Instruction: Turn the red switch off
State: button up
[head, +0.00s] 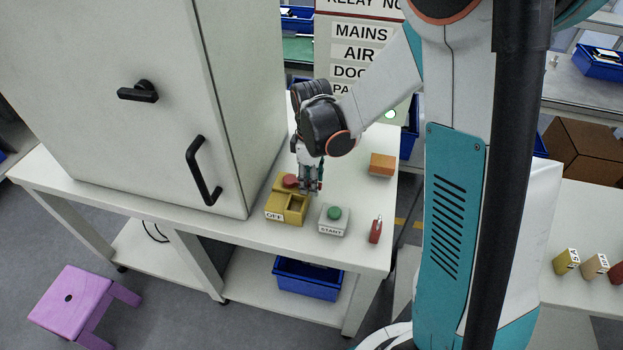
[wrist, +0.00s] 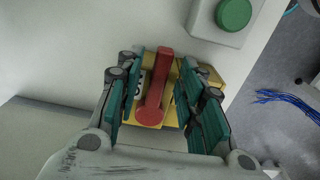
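The red switch is a red lever with a round end (wrist: 152,90) on a yellow base (wrist: 172,75) in the wrist view. In the head view its red part (head: 290,180) shows at the back of the yellow base (head: 274,205), which has a white OFF label (head: 274,216) on its front. My gripper (head: 313,188) is low over this base in the head view. In the wrist view its teal fingers (wrist: 157,95) stand open on both sides of the lever, with visible gaps. I cannot tell the fingertips' exact height.
A grey START box (head: 333,221) with a green button stands just right of the yellow base. A small red object (head: 376,230) and an orange block (head: 382,163) are on the same table. A large pale cabinet (head: 160,90) rises close on the left.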

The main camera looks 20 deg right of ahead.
grip_shut()
jog(key=shift+s, duration=0.1)
jog(key=m, duration=0.1)
jog(key=s+a+m, duration=0.1)
jog(key=m, duration=0.1)
jog(key=shift+s+a+m, duration=0.1)
jog(key=shift+a+m, duration=0.05)
jog(key=shift+m, duration=0.15)
jog(key=a+m, duration=0.1)
jog(key=m, duration=0.1)
jog(key=s+a+m, duration=0.1)
jog(key=m, duration=0.2)
jog(key=a+m, duration=0.1)
jog(key=m, duration=0.1)
jog(key=shift+s+a, duration=0.15)
jog(key=shift+a, duration=0.1)
jog(key=m, duration=0.1)
jog(key=a+m, duration=0.1)
jog(key=shift+a+m, duration=0.25)
jog(key=shift+m, duration=0.15)
jog(key=shift+w+a+m+b, duration=0.15)
jog(key=shift+w+a+m, duration=0.3)
jog(key=shift+m, duration=0.7)
jog(key=shift+w+a+m+b, duration=0.15)
jog(key=shift+a+m, duration=0.45)
jog(key=shift+m, duration=0.55)
